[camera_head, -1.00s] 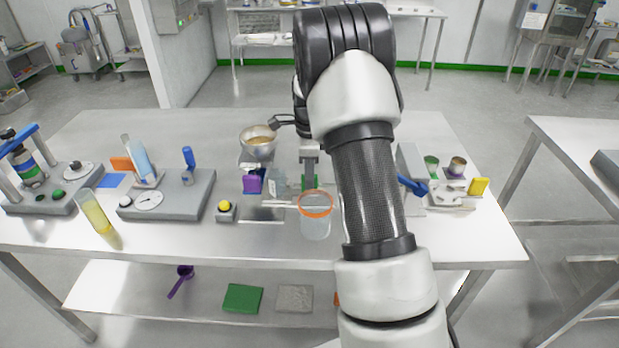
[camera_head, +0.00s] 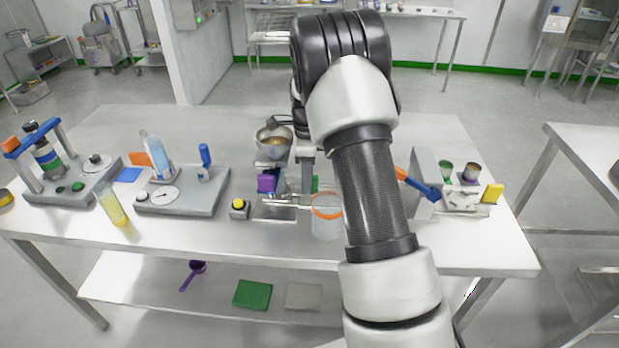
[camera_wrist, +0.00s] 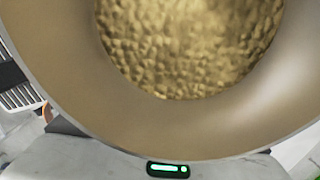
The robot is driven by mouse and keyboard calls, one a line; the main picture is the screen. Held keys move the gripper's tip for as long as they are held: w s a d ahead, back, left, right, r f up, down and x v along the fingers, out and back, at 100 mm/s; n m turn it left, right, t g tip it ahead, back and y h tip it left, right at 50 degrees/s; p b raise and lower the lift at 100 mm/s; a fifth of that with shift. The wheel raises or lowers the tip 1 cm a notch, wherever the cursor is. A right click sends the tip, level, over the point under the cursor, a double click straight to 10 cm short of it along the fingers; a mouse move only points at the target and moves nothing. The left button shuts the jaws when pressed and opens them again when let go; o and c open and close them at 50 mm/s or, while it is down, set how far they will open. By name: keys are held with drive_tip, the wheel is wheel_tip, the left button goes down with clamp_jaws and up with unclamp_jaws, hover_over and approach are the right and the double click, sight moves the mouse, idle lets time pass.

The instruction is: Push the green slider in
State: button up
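A small green part (camera_head: 315,184), which may be the green slider, shows in the head view behind the orange-rimmed clear beaker (camera_head: 327,222). Most of it is hidden, and I cannot tell how far in it is. My arm reaches over the table beside it; the end of my arm is mostly hidden, and my gripper's fingers cannot be made out. A metal bowl (camera_head: 275,142) of tan granules stands just left of the arm's end. The bowl (camera_wrist: 75,65) fills most of the wrist view, with a small green-lit black element (camera_wrist: 168,170) at the bottom.
A purple block (camera_head: 267,183) and a yellow button (camera_head: 239,204) are left of the beaker. A grey plate with a dial (camera_head: 164,193) and a tube of yellow liquid (camera_head: 113,210) stand further left. A blue lever (camera_head: 424,188) is right of my arm. The front table edge is mostly clear.

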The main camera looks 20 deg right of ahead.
drive_tip(key=shift+d, duration=0.1)
wheel_tip(320, 180, up, 18)
drive_tip(key=p, duration=0.2)
drive_tip(key=shift+f+p, duration=0.25)
drive_tip(key=shift+p, duration=0.15)
drive_tip(key=shift+s, duration=0.1)
